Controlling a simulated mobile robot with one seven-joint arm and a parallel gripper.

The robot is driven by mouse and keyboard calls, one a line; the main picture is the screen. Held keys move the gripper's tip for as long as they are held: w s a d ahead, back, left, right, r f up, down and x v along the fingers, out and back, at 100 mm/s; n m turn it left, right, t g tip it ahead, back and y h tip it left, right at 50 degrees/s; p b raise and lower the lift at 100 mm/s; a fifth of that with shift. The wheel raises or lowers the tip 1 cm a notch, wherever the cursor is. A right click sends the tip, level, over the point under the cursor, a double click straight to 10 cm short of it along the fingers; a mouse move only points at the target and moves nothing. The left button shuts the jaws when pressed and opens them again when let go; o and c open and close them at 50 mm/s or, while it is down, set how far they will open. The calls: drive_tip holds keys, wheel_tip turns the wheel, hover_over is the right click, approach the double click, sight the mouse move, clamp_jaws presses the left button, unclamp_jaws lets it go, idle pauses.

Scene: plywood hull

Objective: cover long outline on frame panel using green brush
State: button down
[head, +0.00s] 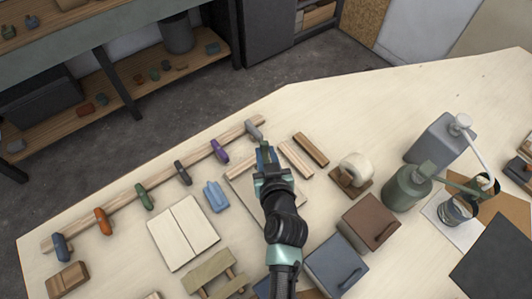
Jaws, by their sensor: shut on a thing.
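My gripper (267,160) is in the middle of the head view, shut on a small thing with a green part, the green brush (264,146). The fingers and arm hide most of it, and its bristles cannot be made out. The gripper is over a flat pale panel (239,188), which is partly hidden under my arm. This may be the frame panel. No long outline can be made out on it. Whether the brush touches the panel cannot be told. Left of it lies a pale board with a line down its middle (183,232).
A wooden rail (165,178) with several coloured handles runs along the far left edge. A blue block (215,196) lies left of my arm.

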drive_tip(key=shift+f+b, duration=0.4)
drive_tip(key=shift+s+d+b, duration=0.4)
drive_tip(key=shift+s+d, duration=0.25)
drive_tip(key=shift+s, duration=0.2)
drive_tip(key=shift+s, duration=0.1)
drive_tip(key=shift+s+d+b, duration=0.4)
drive_tip(key=shift+s+d, duration=0.2)
drive_tip(key=shift+s, duration=0.15)
drive_tip(key=shift+s+d, duration=0.1)
drive_tip(key=shift+s+d+b, duration=0.45)
drive_tip(key=shift+s+d, duration=0.05)
drive_tip(key=shift+s, duration=0.25)
drive_tip(key=shift+s+d, duration=0.1)
drive_tip(key=shift+s+d+b, duration=0.45)
drive_tip(key=shift+s+d, duration=0.05)
drive_tip(key=shift+s, duration=0.2)
